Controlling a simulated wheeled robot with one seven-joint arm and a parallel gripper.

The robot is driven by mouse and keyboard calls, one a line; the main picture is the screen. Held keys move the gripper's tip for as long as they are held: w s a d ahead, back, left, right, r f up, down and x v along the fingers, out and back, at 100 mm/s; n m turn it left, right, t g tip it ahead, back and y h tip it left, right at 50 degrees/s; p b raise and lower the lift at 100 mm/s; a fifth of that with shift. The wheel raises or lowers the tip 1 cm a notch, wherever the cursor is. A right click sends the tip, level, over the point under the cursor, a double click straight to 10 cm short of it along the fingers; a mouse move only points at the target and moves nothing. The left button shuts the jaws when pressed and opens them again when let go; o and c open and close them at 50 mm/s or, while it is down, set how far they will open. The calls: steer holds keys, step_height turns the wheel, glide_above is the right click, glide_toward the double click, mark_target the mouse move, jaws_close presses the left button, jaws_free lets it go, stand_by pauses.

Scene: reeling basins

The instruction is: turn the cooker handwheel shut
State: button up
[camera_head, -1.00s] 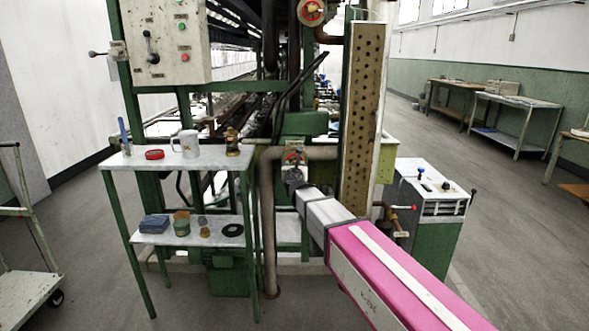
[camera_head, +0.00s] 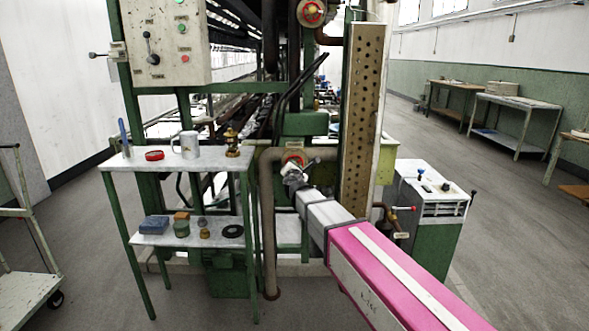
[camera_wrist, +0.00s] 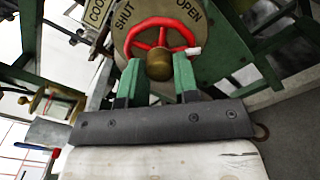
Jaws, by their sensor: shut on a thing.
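The red cooker handwheel (camera_wrist: 161,36) sits in front of a round plate (camera_wrist: 190,12) marked SHUT at left and OPEN at right in the wrist view. Its brass hub (camera_wrist: 159,65) faces me. A white mark on the rim lies at the right, on the OPEN side. My gripper (camera_wrist: 158,74) is shut on the handwheel, with one green finger on each side of the hub; the exact contact is partly hidden. In the head view the handwheel (camera_head: 293,158) shows on a pipe above my gripper (camera_head: 293,178).
A tall perforated panel (camera_head: 361,120) stands just right of the wheel. A brown pipe (camera_head: 267,220) runs down at its left. A small table (camera_head: 120,162) holds a mug and an oil lamp. A green-white cabinet (camera_head: 432,230) stands right.

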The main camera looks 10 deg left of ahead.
steer(key=m, duration=2)
steer(key=shift+m, duration=0.4)
steer(key=o, duration=0.8)
steer(key=shift+s, duration=0.1)
